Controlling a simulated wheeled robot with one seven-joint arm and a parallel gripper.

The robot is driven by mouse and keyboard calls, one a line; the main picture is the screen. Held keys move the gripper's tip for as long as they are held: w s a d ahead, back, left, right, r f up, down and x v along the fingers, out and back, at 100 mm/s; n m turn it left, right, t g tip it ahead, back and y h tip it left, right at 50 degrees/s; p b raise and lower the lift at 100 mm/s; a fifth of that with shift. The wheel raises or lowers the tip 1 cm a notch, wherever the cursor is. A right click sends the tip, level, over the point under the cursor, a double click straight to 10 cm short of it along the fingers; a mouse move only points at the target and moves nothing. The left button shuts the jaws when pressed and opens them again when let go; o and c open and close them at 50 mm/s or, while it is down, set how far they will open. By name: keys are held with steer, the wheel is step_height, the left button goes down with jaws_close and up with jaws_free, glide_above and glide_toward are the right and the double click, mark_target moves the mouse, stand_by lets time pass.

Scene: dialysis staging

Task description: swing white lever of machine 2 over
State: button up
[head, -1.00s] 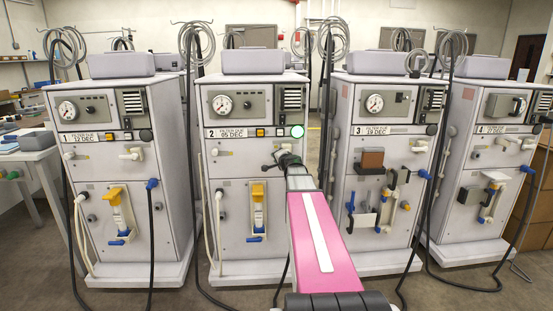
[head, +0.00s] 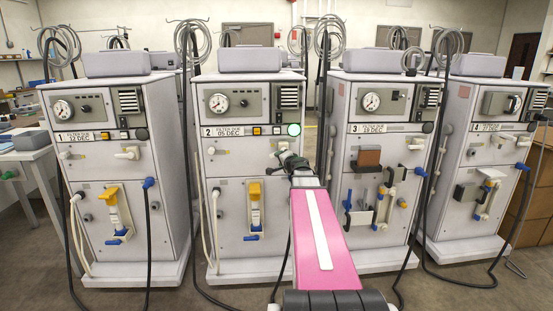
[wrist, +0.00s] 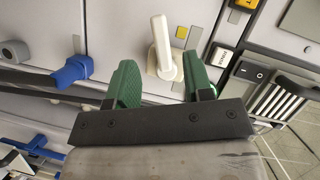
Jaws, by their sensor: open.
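Machine 2 (head: 228,180) is a white cabinet left of centre in the head view. Its white lever (wrist: 161,48) shows clearly in the wrist view, as a short handle on a round base. In the head view the lever is mostly hidden behind my gripper (head: 290,158), which is in front of the machine's right side. In the wrist view my gripper (wrist: 160,62) is open, with one green finger on each side of the lever. The lever stands between the fingertips, with a visible gap on both sides. I see no finger touching it.
Machine 1 (head: 100,180) stands to the left, machine 3 (head: 350,220) close on the right, and machine 4 (head: 450,200) beyond. A blue connector (wrist: 72,70) is left of the fingers in the wrist view. Dark hoses hang between the cabinets. A round lit lamp (head: 294,129) is above my gripper.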

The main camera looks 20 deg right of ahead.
steer(key=s, duration=0.2)
steer(key=shift+s+r, duration=0.2)
steer(key=shift+s, duration=0.15)
steer(key=shift+w, duration=0.1)
steer(key=c, duration=0.7)
steer(key=shift+w+a+r+n, duration=0.1)
steer(key=shift+w+a+n, duration=0.1)
steer(key=shift+a+n, duration=0.2)
jaws_close()
steer(key=w+a+r+n+g, duration=0.35)
steer(key=a+n+g, duration=0.25)
steer(key=a+n, duration=0.2)
step_height(320, 180, up, 8)
steer(key=n+g+h, duration=0.3)
steer(key=h, duration=0.4)
steer(key=shift+s+d+f+x, duration=0.2)
steer(key=shift+s+x, duration=0.15)
steer(key=shift+x, duration=1.8)
steer(key=shift+s+d+f+x, duration=0.1)
steer(key=shift+s+f+x, duration=0.2)
steer(key=shift+x, duration=1.8)
steer(key=shift+s+d+f+x, duration=0.15)
steer(key=shift+s+x, duration=0.25)
steer(key=shift+x, duration=1.75)
